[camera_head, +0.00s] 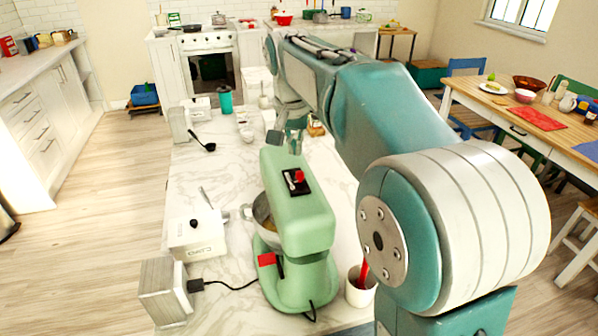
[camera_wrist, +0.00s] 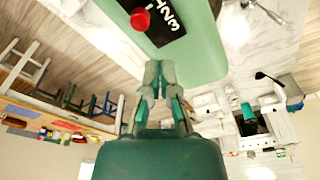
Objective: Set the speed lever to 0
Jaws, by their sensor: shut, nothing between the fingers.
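A green stand mixer (camera_head: 303,222) stands on the marble worktop. On top of its head is a black speed plate (camera_head: 296,182) with white marks and a red lever knob (camera_head: 299,175). In the wrist view the knob (camera_wrist: 140,19) is beside white digits on the plate (camera_wrist: 165,20), a 2 and a 3 among them. The digit at the lever cannot be read. My gripper (camera_head: 295,143) is shut and empty, just beyond the mixer head. In the wrist view the fingertips (camera_wrist: 159,68) are below the plate, apart from the knob.
A white utensil cup (camera_head: 360,287) with a red handle stands right of the mixer. A metal bowl (camera_head: 264,217) sits under the mixer head. White boxes (camera_head: 197,234) and a black ladle (camera_head: 203,143) lie to the left. A dark cable (camera_head: 230,287) crosses the worktop.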

